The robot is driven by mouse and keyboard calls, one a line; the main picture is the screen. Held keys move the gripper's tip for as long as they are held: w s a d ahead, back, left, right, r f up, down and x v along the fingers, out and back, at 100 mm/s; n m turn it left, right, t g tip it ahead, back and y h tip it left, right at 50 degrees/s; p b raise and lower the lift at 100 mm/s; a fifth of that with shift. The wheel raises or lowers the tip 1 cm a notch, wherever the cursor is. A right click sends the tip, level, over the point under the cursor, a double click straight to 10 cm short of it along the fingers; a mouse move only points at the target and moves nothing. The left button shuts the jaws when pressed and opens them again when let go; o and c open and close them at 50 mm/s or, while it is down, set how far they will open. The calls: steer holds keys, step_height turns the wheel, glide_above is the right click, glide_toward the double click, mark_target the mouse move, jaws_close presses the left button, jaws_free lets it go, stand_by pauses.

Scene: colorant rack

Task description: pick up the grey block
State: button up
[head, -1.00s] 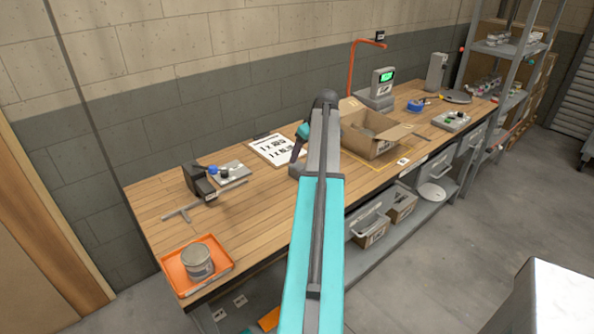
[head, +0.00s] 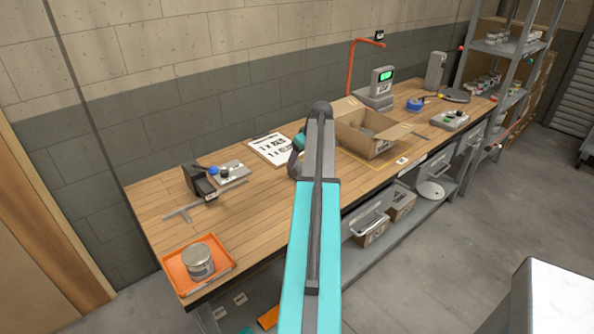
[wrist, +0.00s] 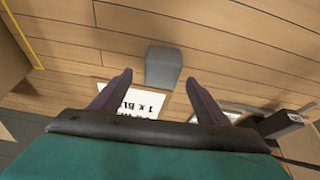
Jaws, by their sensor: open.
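The grey block (wrist: 163,67) lies on the wooden bench top in the wrist view, ahead of my fingertips and roughly centred between them. My gripper (wrist: 158,82) is open and empty, with one dark finger on each side and the block just beyond the tips. I cannot tell how high the fingertips are above the bench.
A printed sheet (head: 272,149) lies on the bench left of my arm, and an open cardboard box (head: 368,143) stands to the right. Further left are a dark device (head: 197,182) and an orange tray (head: 178,272) with a can (head: 199,262).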

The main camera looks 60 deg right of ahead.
mark_target(298, 165)
steer(key=shift+a+p+x, duration=0.2)
steer(key=shift+p+x, duration=0.6)
steer(key=shift+x, duration=1.3)
steer(key=shift+s, duration=0.1)
steer(key=c, duration=1.1)
